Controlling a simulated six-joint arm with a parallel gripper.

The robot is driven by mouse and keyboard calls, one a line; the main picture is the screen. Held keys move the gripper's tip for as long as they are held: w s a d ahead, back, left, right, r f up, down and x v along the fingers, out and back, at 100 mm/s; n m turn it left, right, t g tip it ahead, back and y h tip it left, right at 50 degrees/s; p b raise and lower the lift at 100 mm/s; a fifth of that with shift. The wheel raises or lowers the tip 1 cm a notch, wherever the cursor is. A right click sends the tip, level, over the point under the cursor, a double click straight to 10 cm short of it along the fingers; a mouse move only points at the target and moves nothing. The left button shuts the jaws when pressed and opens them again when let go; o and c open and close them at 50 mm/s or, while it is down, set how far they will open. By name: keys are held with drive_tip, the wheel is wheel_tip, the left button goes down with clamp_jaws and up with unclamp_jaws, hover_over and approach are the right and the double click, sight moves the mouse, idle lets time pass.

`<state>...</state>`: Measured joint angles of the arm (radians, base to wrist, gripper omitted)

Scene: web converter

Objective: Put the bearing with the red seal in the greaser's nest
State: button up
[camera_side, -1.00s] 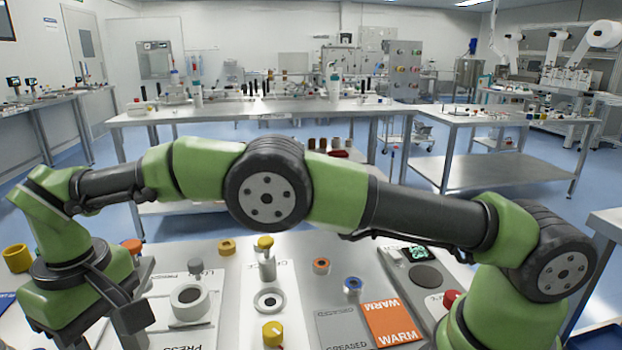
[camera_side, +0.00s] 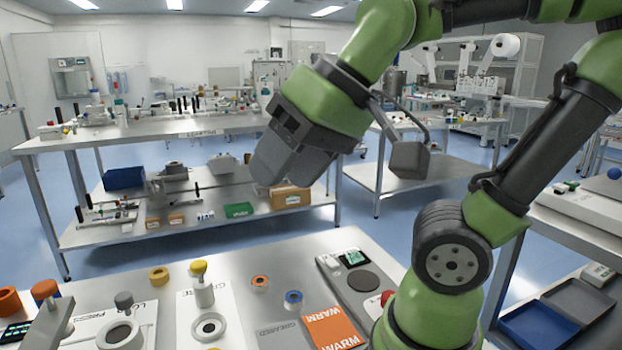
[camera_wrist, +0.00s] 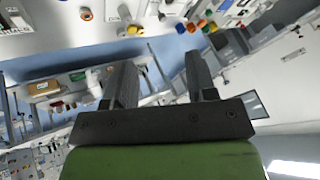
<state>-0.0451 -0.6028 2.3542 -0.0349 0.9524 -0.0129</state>
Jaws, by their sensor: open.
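A small bearing with an orange-red seal (camera_side: 260,283) lies on the bench in the side view. A second bearing with a blue seal (camera_side: 293,300) lies to its right and nearer. The white greaser plate (camera_side: 187,333) left of them carries a round ring-shaped nest (camera_side: 209,327), which looks empty, and a yellow-knobbed post (camera_side: 199,283) behind it. My gripper (camera_side: 262,176) is raised well above the bench, tilted down and left, away from both bearings. In the wrist view its fingers (camera_wrist: 161,72) stand apart with nothing between them.
The press (camera_side: 120,335), with a grey knob, stands left of the greaser. An orange WARM card (camera_side: 332,327) lies right of the bearings. A yellow ring (camera_side: 158,274) lies behind the greaser.

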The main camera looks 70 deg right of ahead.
drive_tip(key=shift+o, duration=0.2)
drive_tip(key=shift+s+d+f+m+t, duration=0.2)
drive_tip(key=shift+s+f, duration=0.2)
drive_tip(key=shift+s, duration=0.2)
drive_tip(key=shift+s+d+f+m+t, duration=0.15)
drive_tip(key=shift+s+f, duration=0.25)
drive_tip(key=shift+s, duration=0.2)
